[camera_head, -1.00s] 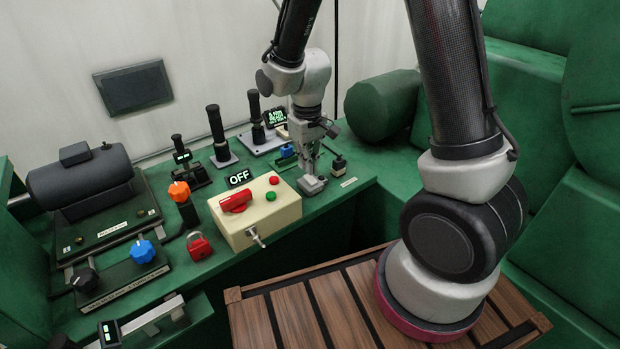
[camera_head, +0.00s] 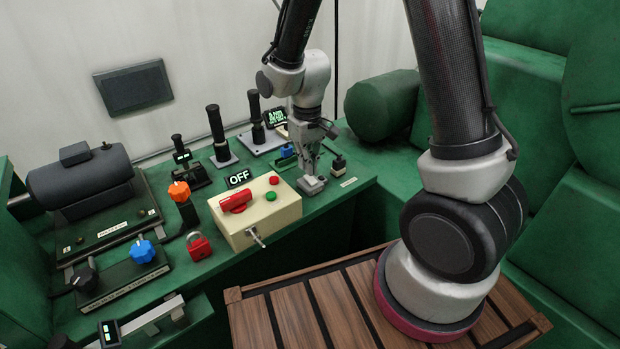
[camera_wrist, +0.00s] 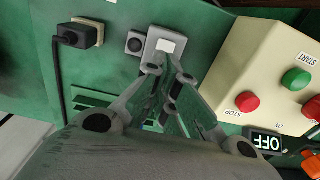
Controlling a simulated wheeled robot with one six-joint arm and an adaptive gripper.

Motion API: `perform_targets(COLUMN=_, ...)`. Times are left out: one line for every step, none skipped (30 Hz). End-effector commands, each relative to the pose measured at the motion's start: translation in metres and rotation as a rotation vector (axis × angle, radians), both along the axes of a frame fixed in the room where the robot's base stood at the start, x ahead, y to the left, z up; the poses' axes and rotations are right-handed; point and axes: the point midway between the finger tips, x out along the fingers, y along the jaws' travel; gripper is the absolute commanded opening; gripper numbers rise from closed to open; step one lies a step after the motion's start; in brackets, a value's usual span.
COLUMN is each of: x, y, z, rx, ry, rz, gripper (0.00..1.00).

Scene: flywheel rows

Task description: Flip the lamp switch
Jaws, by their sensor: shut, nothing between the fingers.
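A small grey box with a white rocker (camera_wrist: 166,45), which looks like the lamp switch, sits on the green bench top in the wrist view. The same grey box (camera_head: 313,185) shows in the head view near the bench's front edge, right of the cream control box. My gripper (camera_head: 310,173) points down at it from above. In the wrist view my gripper (camera_wrist: 168,74) is shut and empty, with its fingertips at the near edge of the grey box. I cannot tell whether they touch it. The white rocker face is in plain view.
The cream control box (camera_head: 256,222) with a red knob and red and green buttons stands close by on the left. A black plug (camera_wrist: 75,38) with its cable and a small dark round button (camera_wrist: 134,43) lie beside the grey box. Several levers stand behind.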

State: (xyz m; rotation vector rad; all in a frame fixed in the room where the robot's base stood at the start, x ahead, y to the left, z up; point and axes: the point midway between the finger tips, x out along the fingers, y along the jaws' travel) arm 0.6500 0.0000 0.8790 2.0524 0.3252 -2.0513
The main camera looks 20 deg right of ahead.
Motion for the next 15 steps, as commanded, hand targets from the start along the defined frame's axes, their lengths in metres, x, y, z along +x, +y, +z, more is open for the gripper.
perform_targets(x=-0.0001, y=0.0000, z=-0.0009, rx=0.000, ry=0.001, rz=0.000, gripper=0.00)
perform_targets(x=-0.0002, y=-0.0001, z=-0.0014, rx=0.000, ry=0.001, rz=0.000, gripper=0.00)
perform_targets(x=-0.0002, y=-0.0001, z=-0.0020, rx=0.000, ry=0.001, rz=0.000, gripper=0.00)
perform_targets(x=-0.0002, y=-0.0001, z=-0.0025, rx=0.000, ry=0.001, rz=0.000, gripper=0.00)
perform_targets(x=-0.0002, y=-0.0001, z=-0.0030, rx=0.000, ry=0.001, rz=0.000, gripper=0.00)
perform_targets(x=-0.0002, y=-0.0001, z=-0.0036, rx=0.000, ry=0.001, rz=0.000, gripper=0.00)
perform_targets(x=-0.0003, y=-0.0001, z=-0.0041, rx=0.000, ry=0.001, rz=0.000, gripper=0.00)
perform_targets(x=-0.0003, y=-0.0001, z=-0.0045, rx=-0.001, ry=0.002, rz=0.000, gripper=0.00)
perform_targets(x=-0.0003, y=-0.0001, z=-0.0052, rx=-0.001, ry=0.002, rz=0.000, gripper=0.00)
perform_targets(x=-0.0004, y=-0.0001, z=-0.0057, rx=-0.001, ry=0.002, rz=0.000, gripper=0.00)
perform_targets(x=-0.0004, y=-0.0001, z=-0.0061, rx=-0.001, ry=0.002, rz=0.000, gripper=0.00)
perform_targets(x=-0.0004, y=-0.0001, z=-0.0067, rx=-0.001, ry=0.002, rz=0.000, gripper=0.00)
perform_targets(x=-0.0004, y=-0.0001, z=-0.0072, rx=-0.001, ry=0.002, rz=0.000, gripper=0.00)
perform_targets(x=-0.0004, y=-0.0001, z=-0.0076, rx=-0.001, ry=0.002, rz=0.000, gripper=0.00)
perform_targets(x=-0.0003, y=-0.0001, z=-0.0082, rx=-0.001, ry=0.002, rz=0.000, gripper=0.00)
